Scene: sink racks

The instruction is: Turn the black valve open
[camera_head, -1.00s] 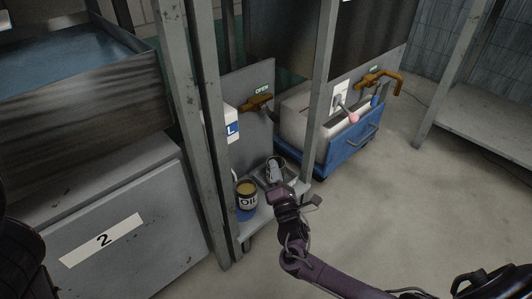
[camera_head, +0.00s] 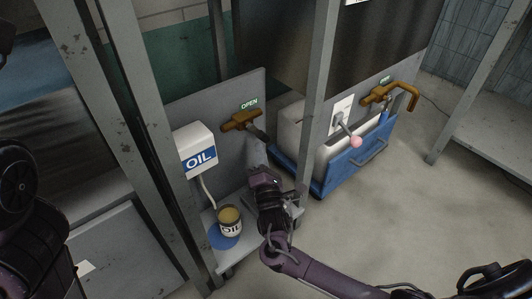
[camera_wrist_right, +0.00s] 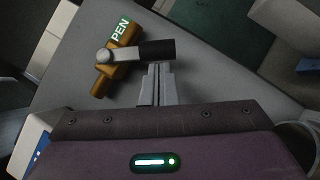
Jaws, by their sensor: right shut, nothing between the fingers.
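The valve has a brass body (camera_head: 240,120) on the grey panel under a green OPEN label. Its short lever ends in a black grip (camera_head: 258,134), pointing right and down. In the right wrist view the brass body (camera_wrist_right: 104,84), silver lever and black grip (camera_wrist_right: 157,49) show clearly. My right gripper (camera_head: 257,154) is just below the black grip, pointing up at it. In the wrist view its shut, empty fingers (camera_wrist_right: 158,68) end right at the grip's lower edge; I cannot tell whether they touch. My left arm shows at the left edge, its gripper out of view.
A white OIL box (camera_head: 197,146) hangs left of the valve. An open oil can (camera_head: 230,222) stands on the low shelf below. A metal post (camera_head: 318,110) and a blue bin (camera_head: 350,165) are to the right.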

